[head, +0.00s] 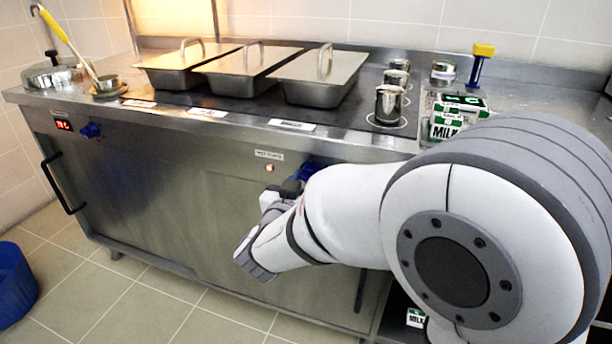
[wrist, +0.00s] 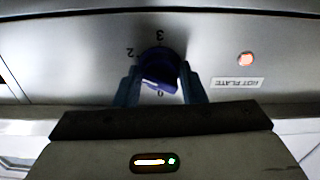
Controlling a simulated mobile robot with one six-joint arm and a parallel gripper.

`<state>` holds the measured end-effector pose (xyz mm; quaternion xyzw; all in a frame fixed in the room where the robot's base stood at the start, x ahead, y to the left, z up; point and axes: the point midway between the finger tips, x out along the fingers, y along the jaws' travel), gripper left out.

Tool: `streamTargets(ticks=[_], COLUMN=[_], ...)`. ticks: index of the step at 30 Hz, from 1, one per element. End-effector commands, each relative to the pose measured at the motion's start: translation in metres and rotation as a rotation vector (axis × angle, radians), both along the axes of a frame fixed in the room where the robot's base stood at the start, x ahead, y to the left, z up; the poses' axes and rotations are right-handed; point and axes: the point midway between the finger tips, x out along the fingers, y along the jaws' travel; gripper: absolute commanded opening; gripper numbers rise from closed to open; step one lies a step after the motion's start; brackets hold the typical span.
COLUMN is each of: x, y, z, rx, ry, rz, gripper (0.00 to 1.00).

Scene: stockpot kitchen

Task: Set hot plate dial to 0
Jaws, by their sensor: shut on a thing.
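The hot plate dial is a blue knob on the steel front panel. In the wrist view the dial (wrist: 158,66) sits between the two fingers of my gripper (wrist: 160,84), which is shut on it. The panel appears upside down there, with 3 above the dial, 2 at its left and 0 below. I cannot tell for sure which number the dial points to. In the head view the dial (head: 311,171) is mostly hidden behind my arm, with my gripper (head: 298,182) at it.
A second blue dial (head: 91,131) is at the panel's left, by a red display (head: 63,125). Lidded pans (head: 318,92), metal pots (head: 388,106) and milk cartons (head: 452,128) stand on the counter above. A blue bucket (head: 14,287) is on the floor at left.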

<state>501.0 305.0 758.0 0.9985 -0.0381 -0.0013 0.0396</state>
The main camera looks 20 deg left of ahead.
Motion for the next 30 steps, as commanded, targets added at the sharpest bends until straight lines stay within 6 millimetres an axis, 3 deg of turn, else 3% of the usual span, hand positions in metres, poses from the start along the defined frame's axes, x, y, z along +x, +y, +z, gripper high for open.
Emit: streamTargets(ticks=[6, 30], x=[0.0001, 0.0002], y=[-0.0006, -0.0024], z=[0.0083, 0.0075], rx=[-0.160, -0.914], ry=[0.015, 0.073], rz=[0.000, -0.001], gripper=[0.14, 0.14])
